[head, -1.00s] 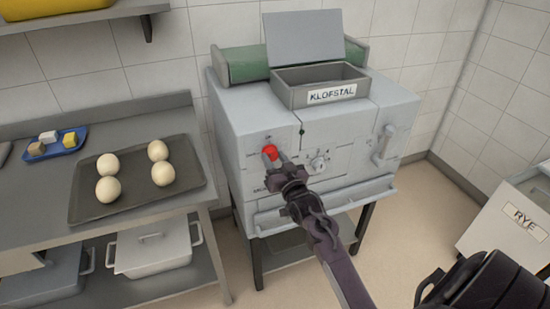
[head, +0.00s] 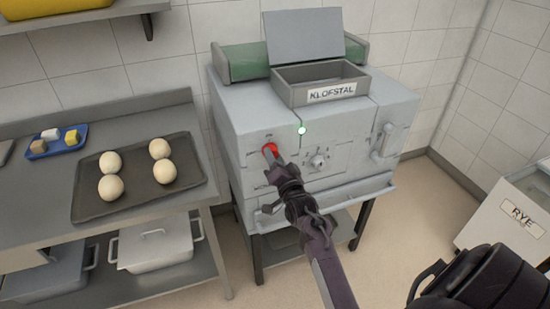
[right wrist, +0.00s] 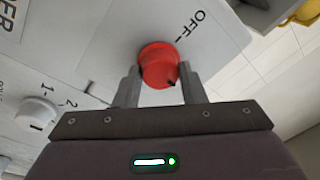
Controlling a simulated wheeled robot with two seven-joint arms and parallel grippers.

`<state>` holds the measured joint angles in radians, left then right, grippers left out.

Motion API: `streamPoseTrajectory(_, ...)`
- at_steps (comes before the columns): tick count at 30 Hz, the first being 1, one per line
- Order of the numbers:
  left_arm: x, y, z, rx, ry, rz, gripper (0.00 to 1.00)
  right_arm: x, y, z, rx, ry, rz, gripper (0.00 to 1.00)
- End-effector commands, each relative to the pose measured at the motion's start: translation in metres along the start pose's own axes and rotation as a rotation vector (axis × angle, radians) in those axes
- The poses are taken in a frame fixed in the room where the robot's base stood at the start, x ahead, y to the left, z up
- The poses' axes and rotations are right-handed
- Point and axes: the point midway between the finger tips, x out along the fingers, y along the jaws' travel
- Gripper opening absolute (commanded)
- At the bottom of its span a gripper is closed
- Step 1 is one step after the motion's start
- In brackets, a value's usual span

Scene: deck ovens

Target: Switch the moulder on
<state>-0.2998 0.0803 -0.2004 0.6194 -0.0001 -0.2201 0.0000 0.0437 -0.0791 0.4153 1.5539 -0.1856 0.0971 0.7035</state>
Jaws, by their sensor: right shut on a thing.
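The moulder (head: 245,122) is a pale grey machine on dark legs in the middle of the head view. Its red knob (head: 270,149) sits on the left of the front panel, and it also shows in the right wrist view (right wrist: 158,65). My right gripper (head: 274,158) is shut on the red knob, with a finger on each side of it. An "OFF" mark (right wrist: 197,18) shows beside the knob in the right wrist view. A small lamp (head: 302,130) on the moulder's front glows bright green-white. My left gripper is not in view.
A white dial (head: 318,162) and a lever (head: 384,141) are on the same front. A hopper box (head: 320,93) marked KLOFSTAL sits on top. At left, a steel table (head: 30,200) holds a tray (head: 95,214) of dough balls. A RYE bin (head: 490,215) stands at right.

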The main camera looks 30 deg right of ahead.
Motion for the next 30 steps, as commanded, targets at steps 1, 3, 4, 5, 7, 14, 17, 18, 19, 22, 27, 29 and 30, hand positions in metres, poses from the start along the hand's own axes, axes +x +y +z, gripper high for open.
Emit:
streamPoseTrajectory(1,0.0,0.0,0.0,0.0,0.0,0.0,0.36,0.0,0.0,0.001,0.007,-0.001,0.0,0.14)
streamPoseTrajectory(3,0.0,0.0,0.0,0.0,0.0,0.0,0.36,0.0,0.0,0.001,0.011,0.0,0.0,0.14)
streamPoseTrajectory(4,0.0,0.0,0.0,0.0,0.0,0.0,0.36,0.0,0.0,0.001,0.011,0.0,0.0,0.14)
streamPoseTrajectory(5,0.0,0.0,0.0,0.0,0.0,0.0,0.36,0.0,0.0,0.001,0.012,0.0,0.0,0.14)
streamPoseTrajectory(7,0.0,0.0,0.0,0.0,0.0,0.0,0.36,0.0,0.0,0.001,0.012,0.0,0.0,0.14)
streamPoseTrajectory(14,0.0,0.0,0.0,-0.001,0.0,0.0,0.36,0.0,0.0,0.001,0.012,0.0,0.0,0.39)
streamPoseTrajectory(17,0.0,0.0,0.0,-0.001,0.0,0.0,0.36,0.0,0.0,0.0,0.011,0.0,0.0,0.53)
streamPoseTrajectory(18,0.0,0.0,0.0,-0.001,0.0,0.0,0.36,0.0,0.0,0.0,0.011,0.0,0.0,0.58)
streamPoseTrajectory(19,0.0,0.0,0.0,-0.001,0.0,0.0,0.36,0.0,0.0,0.0,0.011,0.0,0.0,0.59)
streamPoseTrajectory(22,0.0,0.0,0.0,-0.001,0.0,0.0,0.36,0.0,0.0,0.0,0.01,0.0,0.0,0.59)
streamPoseTrajectory(27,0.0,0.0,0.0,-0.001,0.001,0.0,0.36,-0.001,0.0,0.0,0.01,0.001,0.001,0.59)
streamPoseTrajectory(29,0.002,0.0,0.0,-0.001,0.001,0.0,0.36,-0.005,0.001,0.001,0.01,0.0,0.001,0.59)
streamPoseTrajectory(30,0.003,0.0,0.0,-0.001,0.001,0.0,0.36,-0.01,0.002,0.002,0.009,-0.001,0.002,0.59)
